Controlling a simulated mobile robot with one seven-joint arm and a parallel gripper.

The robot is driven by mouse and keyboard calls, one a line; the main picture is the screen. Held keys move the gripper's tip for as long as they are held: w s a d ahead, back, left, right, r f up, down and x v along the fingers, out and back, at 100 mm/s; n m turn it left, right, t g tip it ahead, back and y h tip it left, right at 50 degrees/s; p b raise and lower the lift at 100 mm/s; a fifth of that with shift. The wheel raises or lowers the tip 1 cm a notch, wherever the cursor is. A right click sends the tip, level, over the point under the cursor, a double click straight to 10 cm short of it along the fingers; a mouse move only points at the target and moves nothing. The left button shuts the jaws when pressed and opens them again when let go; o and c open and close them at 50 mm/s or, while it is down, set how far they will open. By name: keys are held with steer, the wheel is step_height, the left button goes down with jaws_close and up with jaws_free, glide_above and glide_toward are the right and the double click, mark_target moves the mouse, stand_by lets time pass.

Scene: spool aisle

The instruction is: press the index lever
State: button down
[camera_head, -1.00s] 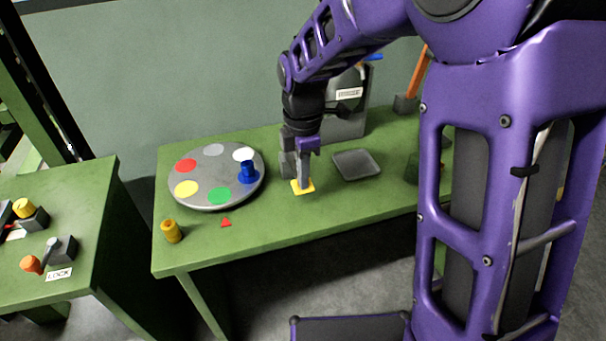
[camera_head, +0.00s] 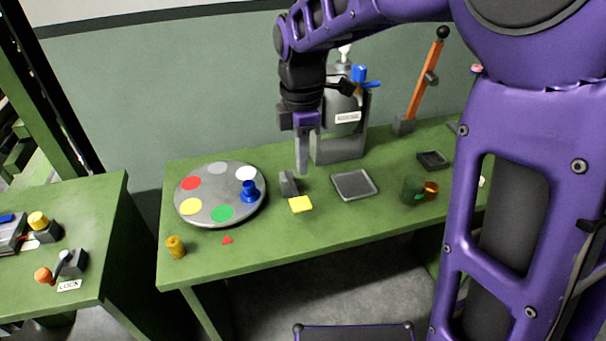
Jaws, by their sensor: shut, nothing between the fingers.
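The index lever shows as a yellow pad (camera_head: 300,204) in front of a small grey block (camera_head: 288,184), on the green table right of the turntable. My gripper (camera_head: 302,170) is shut and empty, pointing down. It appears above and behind the yellow pad, apart from it. The grey round turntable (camera_head: 194,214) carries red, grey, white, green and yellow spots. A blue spool (camera_head: 250,191) stands on its right side. A small red triangle (camera_head: 227,240) marks the table in front of the turntable.
A yellow spool (camera_head: 175,247) stands at the table's front left. A grey tray (camera_head: 354,185) lies right of the lever, with a grey machine (camera_head: 340,145) behind. An orange lever (camera_head: 424,80) rises at the back right. A separate left table (camera_head: 98,215) holds a lever labelled LOCK.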

step_height(320, 180, up, 3)
steer(key=shift+s+f, duration=0.1)
steer(key=shift+f, duration=0.1)
stand_by(0.5)
